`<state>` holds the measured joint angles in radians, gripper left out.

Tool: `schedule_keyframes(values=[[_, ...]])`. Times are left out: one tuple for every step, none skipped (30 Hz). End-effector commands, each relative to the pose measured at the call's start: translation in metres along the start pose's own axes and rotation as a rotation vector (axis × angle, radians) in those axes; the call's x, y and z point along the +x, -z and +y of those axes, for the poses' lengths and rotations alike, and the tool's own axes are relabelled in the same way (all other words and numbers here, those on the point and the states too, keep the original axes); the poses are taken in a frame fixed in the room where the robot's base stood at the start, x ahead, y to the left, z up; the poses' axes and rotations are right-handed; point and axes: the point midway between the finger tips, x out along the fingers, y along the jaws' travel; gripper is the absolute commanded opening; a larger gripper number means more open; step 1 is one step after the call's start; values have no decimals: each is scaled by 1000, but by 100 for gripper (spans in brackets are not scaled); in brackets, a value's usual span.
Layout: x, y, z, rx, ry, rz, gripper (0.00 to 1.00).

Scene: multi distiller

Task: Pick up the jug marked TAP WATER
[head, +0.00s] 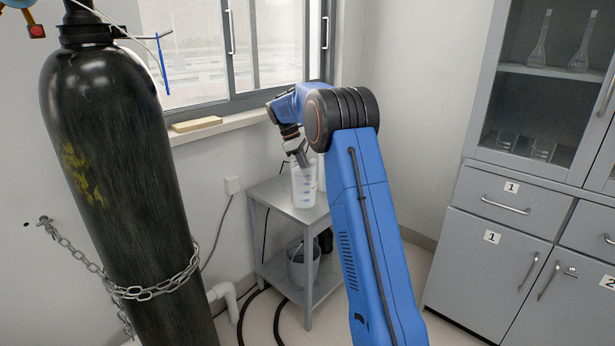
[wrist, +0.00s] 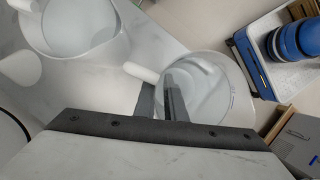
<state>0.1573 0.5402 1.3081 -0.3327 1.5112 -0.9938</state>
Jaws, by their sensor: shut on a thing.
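A translucent white jug (head: 303,190) is at the small grey side table (head: 275,195), upright. No marking on it can be read. My gripper (head: 302,162) reaches down to the jug's top from the upper left. In the wrist view, my gripper (wrist: 173,98) is shut on the jug (wrist: 215,85), with its fingers at the jug's rim beside the pale handle (wrist: 141,72). I cannot tell whether the jug's base touches the tabletop. A second jug (wrist: 75,30) stands at the upper left of the wrist view; in the head view it is mostly hidden.
A black gas cylinder (head: 110,170) with a chain (head: 155,290) stands at the left. A bucket (head: 303,266) sits on the table's lower shelf. A window sill (head: 225,124) runs behind. Grey cabinets (head: 495,240) stand at the right. Hoses lie on the floor.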

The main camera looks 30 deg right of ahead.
Motion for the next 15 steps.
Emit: schedule_keyframes(values=[[-5, -2, 0, 1, -2, 1, 0], [-7, -3, 0, 1, -2, 1, 0], [-10, -4, 0, 1, -3, 1, 0], [-12, -5, 0, 1, -3, 2, 0], [-14, -6, 0, 1, -3, 2, 0], [-17, -7, 0, 1, -3, 2, 0], [-19, -8, 0, 1, -3, 1, 0], [-22, -9, 0, 1, -2, 1, 0], [-25, -10, 0, 1, -2, 1, 0], [-27, -11, 0, 1, -3, 1, 0], [-30, -12, 0, 1, -3, 2, 0], [-33, -14, 0, 1, -4, 2, 0], [-35, -14, 0, 0, -3, 2, 0], [-37, -15, 0, 0, -3, 1, 0], [-40, -17, 0, 1, -2, 1, 0]])
